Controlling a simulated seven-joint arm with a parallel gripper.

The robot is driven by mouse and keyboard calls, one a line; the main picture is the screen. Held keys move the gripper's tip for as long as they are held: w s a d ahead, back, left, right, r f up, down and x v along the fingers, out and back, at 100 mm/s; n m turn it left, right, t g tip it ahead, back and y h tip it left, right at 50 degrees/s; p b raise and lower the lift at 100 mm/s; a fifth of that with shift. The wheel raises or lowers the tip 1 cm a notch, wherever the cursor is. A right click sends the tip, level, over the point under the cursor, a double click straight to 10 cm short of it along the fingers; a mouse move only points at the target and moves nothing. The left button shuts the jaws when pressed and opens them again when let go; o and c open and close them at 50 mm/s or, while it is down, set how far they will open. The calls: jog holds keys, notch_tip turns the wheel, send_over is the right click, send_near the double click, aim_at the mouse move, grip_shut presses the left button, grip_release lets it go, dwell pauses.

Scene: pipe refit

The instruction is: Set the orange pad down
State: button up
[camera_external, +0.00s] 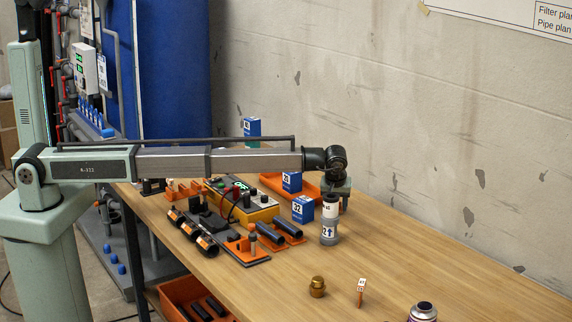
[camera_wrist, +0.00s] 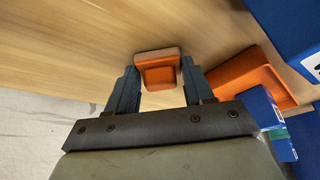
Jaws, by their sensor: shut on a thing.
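The orange pad (camera_wrist: 157,76) is a small block with a paler edge, seen between the two dark fingers of my gripper (camera_wrist: 158,84) in the wrist view. My gripper is shut on it. Wooden table top shows beyond it; I cannot tell how high the pad is above the wood. In the external view my gripper (camera_external: 341,190) hangs from the arm's end over the back of the table. Its fingers and the pad are hidden there behind a white and grey cylinder.
An orange tray (camera_wrist: 242,80) lies right of my gripper in the wrist view, with blue boxes (camera_wrist: 262,106) close by. The white and grey cylinder (camera_external: 329,232) stands in front of my gripper. A brass fitting (camera_external: 317,287) stands nearer the front. The table's right side is mostly clear.

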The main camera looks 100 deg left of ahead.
jog(key=shift+f, duration=0.1)
jog(key=o, duration=1)
jog(key=v, duration=1.2)
